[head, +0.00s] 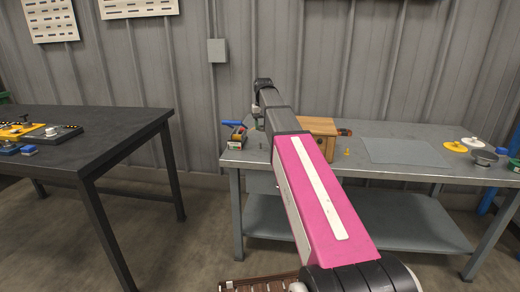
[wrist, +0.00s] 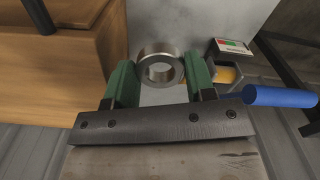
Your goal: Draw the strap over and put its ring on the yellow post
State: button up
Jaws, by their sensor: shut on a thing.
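My gripper (wrist: 160,72) has its green fingers closed on a thick steel ring (wrist: 160,50), one finger on each side, over the grey bench top (wrist: 205,15). I cannot tell whether this is the strap's ring; no strap can be made out. In the head view my gripper (head: 258,118) is small and partly hidden by my arm, above the bench's left end. A small yellow upright piece (head: 347,153), perhaps the yellow post, stands on the bench right of the wooden block (head: 318,126). The block's side (wrist: 60,75) fills the wrist view's left.
A blue-handled device (head: 233,124) with a red and green label (wrist: 236,45) is close right of the ring in the wrist view. A dark table (head: 90,125) stands left.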

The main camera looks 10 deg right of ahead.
jog(key=w, duration=0.8)
dwell(1.6)
jog(key=shift+w, duration=0.1)
jog(key=shift+f, duration=0.1)
jog(key=shift+f, duration=3.55)
